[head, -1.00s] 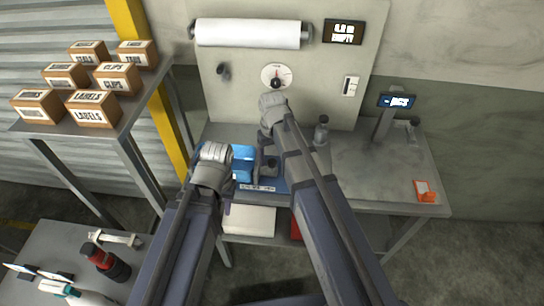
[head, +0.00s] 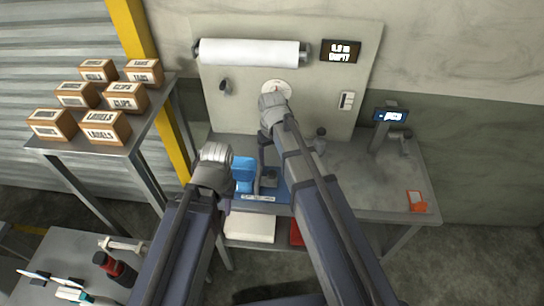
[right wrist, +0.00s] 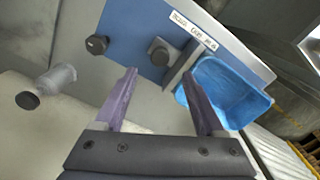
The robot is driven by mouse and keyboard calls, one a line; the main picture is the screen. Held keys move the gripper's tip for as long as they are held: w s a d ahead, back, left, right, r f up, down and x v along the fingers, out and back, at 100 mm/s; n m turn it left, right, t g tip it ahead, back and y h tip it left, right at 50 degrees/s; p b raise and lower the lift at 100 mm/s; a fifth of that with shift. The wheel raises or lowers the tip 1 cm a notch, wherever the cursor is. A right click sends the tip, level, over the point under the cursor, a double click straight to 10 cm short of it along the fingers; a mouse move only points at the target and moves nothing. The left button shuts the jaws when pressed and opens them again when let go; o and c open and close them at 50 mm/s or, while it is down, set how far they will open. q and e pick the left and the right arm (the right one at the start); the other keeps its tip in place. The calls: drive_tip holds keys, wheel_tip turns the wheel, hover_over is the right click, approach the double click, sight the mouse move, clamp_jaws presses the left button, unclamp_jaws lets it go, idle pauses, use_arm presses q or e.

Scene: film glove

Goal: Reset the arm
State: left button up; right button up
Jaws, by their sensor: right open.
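My right arm reaches up the middle of the head view. Its end (head: 272,110) is in front of the lower part of a round dial (head: 276,86) on the back panel, and its fingers are hidden there. In the right wrist view my right gripper (right wrist: 161,78) is open with nothing between its two fingers. Beyond them lie a blue board (right wrist: 130,40) with dark knobs and a blue bin (right wrist: 225,90). My left arm's end (head: 213,165) is left of the blue bin (head: 243,172) in the head view; its fingers cannot be made out.
The grey bench (head: 350,180) carries a small screen on a stand (head: 391,116) and an orange item (head: 416,201). A white roll (head: 250,52) hangs on the panel. Several labelled boxes (head: 104,127) sit on a left shelf. A red-black tool (head: 112,268) lies lower left.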

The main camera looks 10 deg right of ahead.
use_arm(q)
wheel_tip(320, 180, down, 6)
drive_tip(key=b, duration=0.6)
drive_tip(key=shift+f, duration=0.25)
use_arm(e)
drive_tip(key=s+a+f, duration=0.2)
drive_tip(key=s+f, duration=0.1)
drive_tip(key=s, duration=0.5)
drive_tip(key=s+a+f+n+h, duration=0.1)
drive_tip(key=s+a+f, duration=0.2)
drive_tip(key=s, duration=0.5)
drive_tip(key=shift+a+f+n, duration=0.2)
drive_tip(key=shift+a+n, duration=0.1)
drive_tip(key=shift+a, duration=0.05)
